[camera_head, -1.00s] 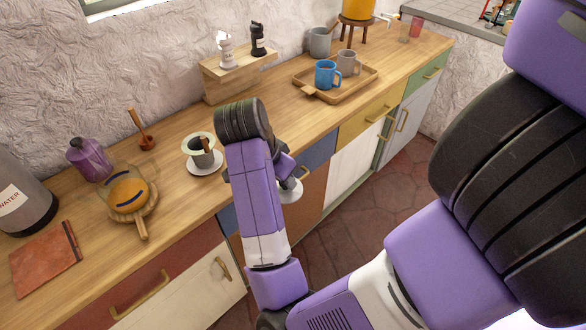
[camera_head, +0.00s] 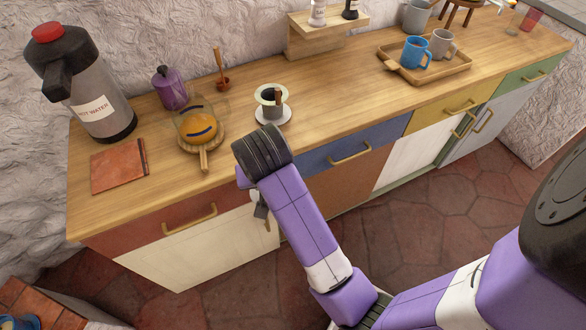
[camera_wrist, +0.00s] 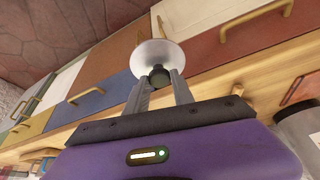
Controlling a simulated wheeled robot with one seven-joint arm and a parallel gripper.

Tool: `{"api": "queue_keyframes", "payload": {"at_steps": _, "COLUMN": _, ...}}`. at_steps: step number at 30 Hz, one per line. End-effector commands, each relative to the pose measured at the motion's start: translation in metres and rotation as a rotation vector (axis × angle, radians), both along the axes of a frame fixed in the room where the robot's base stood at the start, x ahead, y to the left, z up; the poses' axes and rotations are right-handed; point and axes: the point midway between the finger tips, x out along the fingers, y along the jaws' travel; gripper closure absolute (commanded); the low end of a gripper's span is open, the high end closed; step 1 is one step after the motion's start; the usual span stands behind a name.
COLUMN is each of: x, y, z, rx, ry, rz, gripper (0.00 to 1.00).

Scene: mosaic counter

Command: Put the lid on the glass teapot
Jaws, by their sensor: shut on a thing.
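My gripper (camera_wrist: 159,82) is shut on the dark knob of a pale, round lid (camera_wrist: 157,52). The lid hangs in front of the drawer fronts in the wrist view.
A purple canister (camera_head: 170,88), a hot water dispenser (camera_head: 98,100) and a red-brown book (camera_head: 118,166) are around the teapot. A tray (camera_head: 455,70) with mugs is farther right. The counter's front edge is close to my arm.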

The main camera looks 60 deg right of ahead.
Motion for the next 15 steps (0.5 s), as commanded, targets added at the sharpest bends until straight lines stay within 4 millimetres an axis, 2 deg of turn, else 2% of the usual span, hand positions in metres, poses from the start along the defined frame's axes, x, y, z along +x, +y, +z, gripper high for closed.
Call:
{"api": "queue_keyframes", "payload": {"at_steps": 9, "x": 0.049, "y": 0.064, "z": -0.02, "rx": 0.004, "ry": -0.007, "rz": 0.449, "gripper": 1.0}}
{"api": "queue_keyframes", "payload": {"at_steps": 15, "x": 0.075, "y": 0.095, "z": -0.028, "rx": -0.004, "ry": -0.018, "rz": 0.685, "gripper": 1.0}}
